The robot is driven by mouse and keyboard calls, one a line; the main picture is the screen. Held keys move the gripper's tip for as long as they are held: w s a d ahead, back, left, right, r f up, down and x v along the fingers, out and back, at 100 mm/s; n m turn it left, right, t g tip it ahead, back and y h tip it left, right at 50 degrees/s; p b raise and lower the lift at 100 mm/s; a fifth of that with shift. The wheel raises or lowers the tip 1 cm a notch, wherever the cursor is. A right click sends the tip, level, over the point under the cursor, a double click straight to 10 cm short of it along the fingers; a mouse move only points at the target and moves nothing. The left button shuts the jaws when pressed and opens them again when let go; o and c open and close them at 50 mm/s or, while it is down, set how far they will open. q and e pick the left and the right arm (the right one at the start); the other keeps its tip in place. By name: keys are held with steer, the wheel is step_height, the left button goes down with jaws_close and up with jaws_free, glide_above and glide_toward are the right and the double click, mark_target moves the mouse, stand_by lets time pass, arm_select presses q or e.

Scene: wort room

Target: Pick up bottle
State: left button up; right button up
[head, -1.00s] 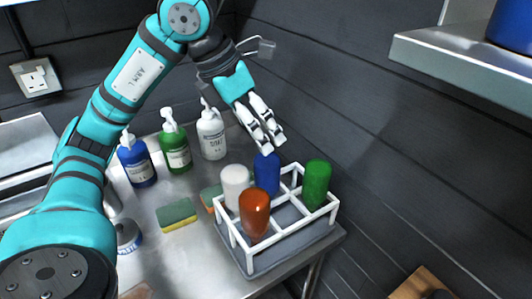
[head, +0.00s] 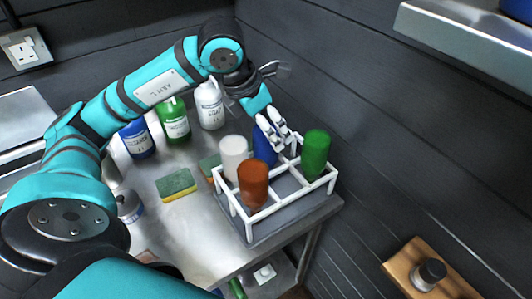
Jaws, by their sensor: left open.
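A white rack (head: 290,203) on the metal bench holds several upturned bottles. They are a white bottle (head: 234,158), a blue bottle (head: 263,150), an orange-brown bottle (head: 253,186) and a green bottle (head: 315,156). My left gripper (head: 275,138) is open at the top of the blue bottle, with its white fingers pointing down and partly covering it. I cannot tell whether the fingers touch the blue bottle. My right gripper is not in view.
A green and yellow sponge (head: 177,185) lies left of the rack. A dark wall is close on the right, with a metal shelf (head: 470,45) above.

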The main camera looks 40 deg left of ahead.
mark_target(266, 159)
arm_select(q)
steer(key=f, duration=0.2)
steer(key=f+p, duration=0.1)
steer(key=shift+w+d+f, duration=0.15)
steer(key=shift+w+f, duration=0.05)
steer(key=shift+f, duration=0.15)
steer(key=shift+w+f, duration=0.15)
steer(key=shift+f, duration=0.25)
steer(key=shift+w+d+f, duration=0.1)
steer(key=shift+d+f, duration=0.05)
steer(key=shift+f, duration=0.05)
steer(key=c, duration=1.4)
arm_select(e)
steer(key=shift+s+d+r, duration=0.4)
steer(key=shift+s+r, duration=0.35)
